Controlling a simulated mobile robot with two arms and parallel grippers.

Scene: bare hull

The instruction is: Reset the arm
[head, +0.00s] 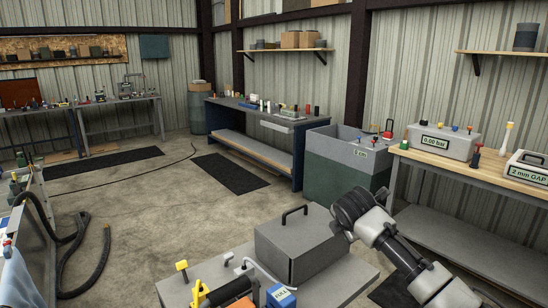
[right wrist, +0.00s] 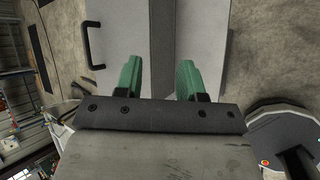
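My right arm (head: 400,255) comes in from the bottom right of the head view. It bends at a dark joint beside a grey box with a black handle (head: 290,240). My right gripper (right wrist: 160,78) shows in the right wrist view with two green fingers spread apart and nothing between them. Beyond the fingers is a light grey surface with a dark band (right wrist: 163,30) and a black handle (right wrist: 93,45). The fingers cannot be made out in the head view. My left arm and gripper are not in view.
The box stands on a grey top (head: 345,285) with yellow, orange and blue items. To the right, a wooden-topped bench (head: 480,172) carries a gauge box (head: 441,142). A grey-green bin (head: 345,165) and a blue workbench (head: 250,130) stand behind.

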